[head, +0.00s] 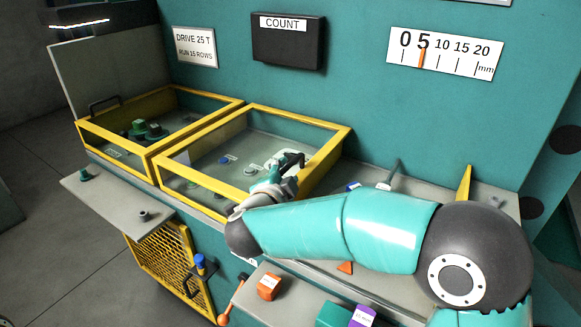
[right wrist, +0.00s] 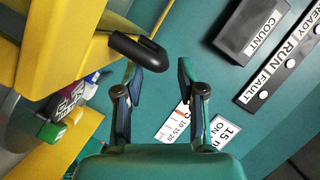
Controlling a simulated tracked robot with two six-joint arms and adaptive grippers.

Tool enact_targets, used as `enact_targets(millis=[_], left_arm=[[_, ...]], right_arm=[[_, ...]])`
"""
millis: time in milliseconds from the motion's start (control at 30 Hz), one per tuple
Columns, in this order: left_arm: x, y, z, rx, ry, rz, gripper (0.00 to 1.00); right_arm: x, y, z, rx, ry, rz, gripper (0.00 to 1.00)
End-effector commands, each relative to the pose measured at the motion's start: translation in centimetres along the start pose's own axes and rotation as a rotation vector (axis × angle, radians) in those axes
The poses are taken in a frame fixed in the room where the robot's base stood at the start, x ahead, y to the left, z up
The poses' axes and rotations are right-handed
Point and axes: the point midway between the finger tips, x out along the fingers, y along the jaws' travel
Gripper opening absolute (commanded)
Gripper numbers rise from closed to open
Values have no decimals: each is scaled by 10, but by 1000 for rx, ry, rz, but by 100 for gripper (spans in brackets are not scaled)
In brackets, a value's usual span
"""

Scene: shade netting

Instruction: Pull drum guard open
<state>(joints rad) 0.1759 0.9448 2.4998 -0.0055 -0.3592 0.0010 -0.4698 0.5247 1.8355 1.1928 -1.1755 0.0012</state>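No guard in view carries a readable drum label. A yellow-framed clear cover (head: 338,143) lies over the right bay of the teal machine. My right gripper (head: 285,165) is over its right part, beside a dark handle. In the right wrist view the gripper (right wrist: 160,78) is open, with nothing between its fingers. A black handle (right wrist: 137,50) on a yellow part (right wrist: 70,45) overlaps the left fingertip; whether they touch, I cannot tell. A yellow mesh guard (head: 165,258) with a black handle stands on the machine's lower front. My left gripper is not in view.
The left yellow-framed bay (head: 90,136) has a grey panel (head: 108,62) standing upright behind it, and green knobs inside. A small grey shelf (head: 115,198) juts out in front. An orange block (head: 268,286) and an orange-tipped lever (head: 222,319) are near the front.

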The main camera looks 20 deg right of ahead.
Motion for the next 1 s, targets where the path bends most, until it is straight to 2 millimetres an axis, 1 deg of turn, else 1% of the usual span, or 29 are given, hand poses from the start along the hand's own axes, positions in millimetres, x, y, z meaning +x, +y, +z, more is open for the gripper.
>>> enact_targets(millis=[33,200,300,400,533,1000], left_arm=[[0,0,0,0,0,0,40],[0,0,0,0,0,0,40],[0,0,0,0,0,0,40],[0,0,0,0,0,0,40],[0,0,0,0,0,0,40],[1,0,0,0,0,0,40]], right_arm=[[-12,-1,0,0,-4,-3,39],[-43,0,1,-1,-3,-2,39],[-56,0,1,-1,-2,0,39],[-63,0,1,0,-1,0,39],[-66,1,1,-1,0,1,39],[-65,1,1,0,0,2,39]])
